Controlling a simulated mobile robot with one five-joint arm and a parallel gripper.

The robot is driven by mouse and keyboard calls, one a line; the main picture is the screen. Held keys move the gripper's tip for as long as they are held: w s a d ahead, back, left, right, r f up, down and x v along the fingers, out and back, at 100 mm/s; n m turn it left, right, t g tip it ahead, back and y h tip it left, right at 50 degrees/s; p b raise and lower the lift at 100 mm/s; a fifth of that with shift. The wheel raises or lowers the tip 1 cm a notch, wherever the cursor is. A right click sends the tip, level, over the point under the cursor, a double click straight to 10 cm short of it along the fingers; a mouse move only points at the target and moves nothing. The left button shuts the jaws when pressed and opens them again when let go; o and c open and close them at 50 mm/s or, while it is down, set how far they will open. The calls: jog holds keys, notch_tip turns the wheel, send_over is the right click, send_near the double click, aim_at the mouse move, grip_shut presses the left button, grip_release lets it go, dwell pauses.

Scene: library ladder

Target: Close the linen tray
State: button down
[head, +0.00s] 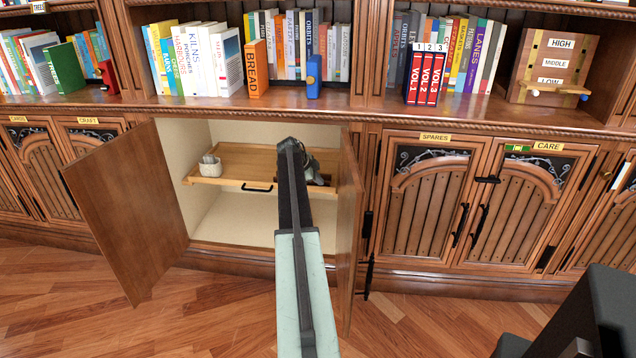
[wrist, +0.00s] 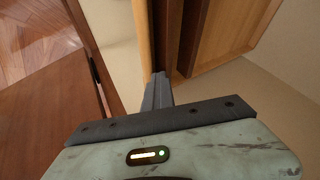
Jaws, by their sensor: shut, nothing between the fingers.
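The linen tray (head: 232,165) is a light wooden pull-out shelf inside the open cabinet, with a black handle (head: 257,189) on its front edge. How far it stands out is hard to judge. My arm reaches across its right part and hides it there. My gripper is at the tray's right part in the head view, its fingertips mostly hidden. In the wrist view my gripper (wrist: 158,80) is shut and empty, its tips close against the tray's light wooden front edge (wrist: 151,35); contact cannot be told for sure.
The left cabinet door (head: 125,210) and right cabinet door (head: 348,230) stand open on either side of my arm. Closed cabinets (head: 425,205) are to the right. Books fill the shelves above. The floor in front is clear.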

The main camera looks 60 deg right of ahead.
jog(key=shift+w+d+r, duration=0.1)
jog(key=shift+d, duration=0.15)
jog(key=a+r+p, duration=0.7)
jog(key=a+p, duration=0.1)
jog(key=a, duration=0.2)
jog(key=shift+r, duration=0.4)
